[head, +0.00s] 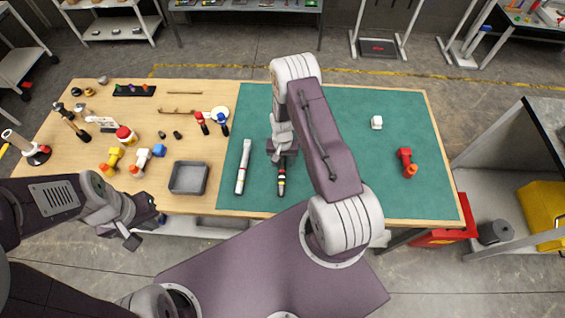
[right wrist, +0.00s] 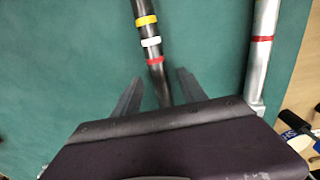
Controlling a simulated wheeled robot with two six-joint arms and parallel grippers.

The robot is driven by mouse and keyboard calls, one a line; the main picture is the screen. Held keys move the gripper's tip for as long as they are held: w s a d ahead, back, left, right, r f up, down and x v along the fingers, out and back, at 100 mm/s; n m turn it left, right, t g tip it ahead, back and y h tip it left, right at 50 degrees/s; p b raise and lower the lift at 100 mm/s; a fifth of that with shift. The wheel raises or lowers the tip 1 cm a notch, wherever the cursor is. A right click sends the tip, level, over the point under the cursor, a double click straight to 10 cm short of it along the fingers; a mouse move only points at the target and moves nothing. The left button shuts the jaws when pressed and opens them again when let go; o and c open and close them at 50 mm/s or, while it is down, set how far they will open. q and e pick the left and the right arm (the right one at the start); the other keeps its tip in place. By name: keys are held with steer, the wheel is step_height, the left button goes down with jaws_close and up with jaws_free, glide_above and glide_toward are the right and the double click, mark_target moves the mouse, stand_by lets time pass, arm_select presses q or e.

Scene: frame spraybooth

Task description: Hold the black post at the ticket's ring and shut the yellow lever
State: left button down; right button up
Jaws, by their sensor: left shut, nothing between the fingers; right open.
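A black post (head: 281,186) lies on the green mat, with yellow, white and red rings. It also shows in the right wrist view (right wrist: 146,28), its red ring (right wrist: 155,61) closest to the fingers. My right gripper (head: 283,155) is open over the post's far part. In the right wrist view its fingers (right wrist: 160,74) are apart, one on each side of the post, whose lower end is hidden by the gripper. My left gripper (head: 146,222) is shut and empty off the table's front edge. A yellow piece with an orange end (head: 112,159) stands at left; I cannot tell whether it is the lever. The ticket is not readable.
A silver post (head: 242,168) lies left of the black one on the mat (head: 350,190). A grey tray (head: 188,178) sits at the mat's left. A red piece (head: 405,160) and a small white piece (head: 376,122) are at right. The mat's right half is mostly clear.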

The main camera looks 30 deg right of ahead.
steer(key=shift+f, duration=0.45)
steer(key=shift+w+d+f, duration=0.1)
steer(key=shift+w+f, duration=0.1)
steer(key=shift+f, duration=0.05)
steer(key=shift+c, duration=0.2)
jaws_close()
steer(key=shift+s+r, duration=0.1)
steer(key=shift+s, duration=0.05)
steer(key=shift+r, duration=0.1)
